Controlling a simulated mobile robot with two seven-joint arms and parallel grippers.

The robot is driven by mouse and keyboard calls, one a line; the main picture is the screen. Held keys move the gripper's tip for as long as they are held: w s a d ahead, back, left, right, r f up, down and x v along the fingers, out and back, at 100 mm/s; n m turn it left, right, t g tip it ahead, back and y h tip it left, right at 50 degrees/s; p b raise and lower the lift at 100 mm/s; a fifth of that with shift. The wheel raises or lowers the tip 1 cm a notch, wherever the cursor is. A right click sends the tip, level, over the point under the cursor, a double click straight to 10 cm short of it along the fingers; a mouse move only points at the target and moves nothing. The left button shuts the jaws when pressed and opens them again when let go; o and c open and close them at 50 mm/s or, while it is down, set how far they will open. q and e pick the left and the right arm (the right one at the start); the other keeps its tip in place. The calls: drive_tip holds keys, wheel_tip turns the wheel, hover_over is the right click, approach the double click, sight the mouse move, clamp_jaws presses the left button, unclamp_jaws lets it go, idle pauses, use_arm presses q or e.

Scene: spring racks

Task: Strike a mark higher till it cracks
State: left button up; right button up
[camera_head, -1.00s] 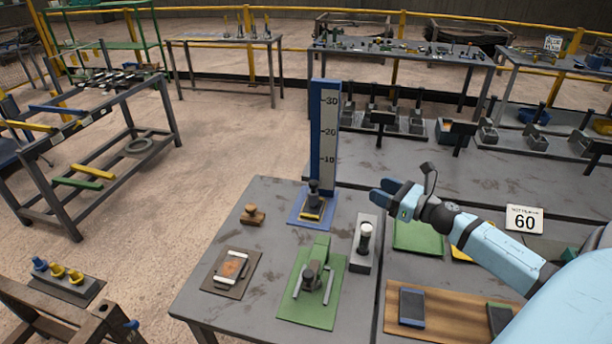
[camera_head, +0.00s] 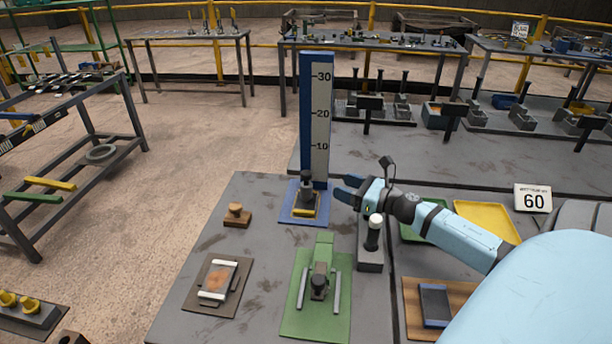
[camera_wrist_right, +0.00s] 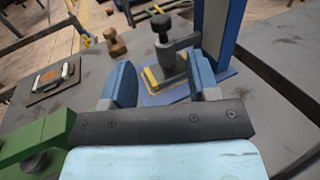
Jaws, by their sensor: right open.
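A tall blue scale post (camera_head: 318,115) with a white strip marked 10, 20 and 30 stands at the table's back edge. At its foot, on a blue mat, is a dark device (camera_head: 306,190) with a black knob on top and a yellow strip on its base. It also shows in the right wrist view (camera_wrist_right: 165,55), framed between my blue fingers. My right gripper (camera_head: 344,190) is open and empty, just right of the knob and apart from it. No crack is visible. My left gripper is not in view.
A grey block with a white-topped post (camera_head: 372,240) stands under my right forearm. A green mat with a clamp-like device (camera_head: 318,285), a wooden stamp (camera_head: 237,215) and a brown pad (camera_head: 217,285) lie nearby.

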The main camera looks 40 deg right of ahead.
sight(307, 172)
drive_tip(key=p+x, duration=0.1)
drive_tip(key=x, duration=1.1)
clamp_jaws()
